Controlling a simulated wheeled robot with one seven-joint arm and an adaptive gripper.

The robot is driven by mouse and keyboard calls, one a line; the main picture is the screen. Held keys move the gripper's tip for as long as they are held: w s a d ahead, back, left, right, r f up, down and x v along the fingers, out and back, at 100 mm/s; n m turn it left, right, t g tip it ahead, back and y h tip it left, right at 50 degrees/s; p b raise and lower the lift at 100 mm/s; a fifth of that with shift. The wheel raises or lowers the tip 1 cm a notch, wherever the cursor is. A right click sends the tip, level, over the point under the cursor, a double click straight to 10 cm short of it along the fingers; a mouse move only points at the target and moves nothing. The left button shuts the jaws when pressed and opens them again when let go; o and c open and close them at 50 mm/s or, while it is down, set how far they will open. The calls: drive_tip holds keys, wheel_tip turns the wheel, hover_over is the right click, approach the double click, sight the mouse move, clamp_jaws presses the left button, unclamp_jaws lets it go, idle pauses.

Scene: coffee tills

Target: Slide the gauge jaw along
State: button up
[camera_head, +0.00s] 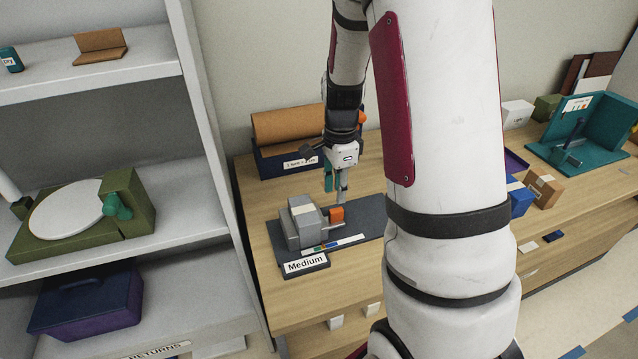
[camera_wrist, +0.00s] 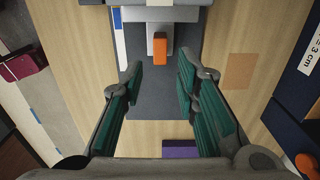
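The gauge is a grey block (camera_head: 302,222) on a dark base plate (camera_head: 362,222), with a coloured scale strip (camera_head: 333,243) along the front. A grey sliding part with an orange tab (camera_head: 336,215) sits just right of the block. The orange tab also shows in the wrist view (camera_wrist: 160,42), ahead of the fingertips and roughly centred between them. My gripper (camera_head: 337,190) points down over the plate, close above and behind the tab. In the wrist view my gripper (camera_wrist: 160,82) is open, with nothing between its green-padded fingers. My arm hides the plate's right end.
A "Medium" label (camera_head: 305,264) stands at the front left of the plate. A blue bin with a brown roll (camera_head: 288,127) stands behind. Blue and brown boxes (camera_head: 544,187) and a teal stand (camera_head: 582,135) are to the right. Shelves (camera_head: 215,150) rise at the left.

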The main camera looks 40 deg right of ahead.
sight(337, 210)
wheel_tip(337, 210, down, 7)
drive_tip(key=b, duration=0.4)
drive_tip(key=shift+w, duration=0.1)
drive_tip(key=shift+f+b, duration=0.25)
drive_tip(key=shift+b, duration=0.15)
drive_tip(key=shift+c, duration=0.5)
drive_tip(key=shift+r, duration=0.2)
clamp_jaws()
drive_tip(key=shift+s+d, duration=0.45)
drive_tip(key=shift+d, duration=1.05)
drive_tip(key=shift+s+d, duration=0.4)
drive_tip(key=shift+d, duration=1.05)
drive_tip(key=shift+s+d, duration=0.45)
drive_tip(key=shift+d, duration=1.05)
drive_tip(key=shift+c, duration=0.3)
unclamp_jaws()
drive_tip(key=o, duration=0.4)
drive_tip(key=shift+s, duration=0.1)
drive_tip(key=shift+r, duration=0.1)
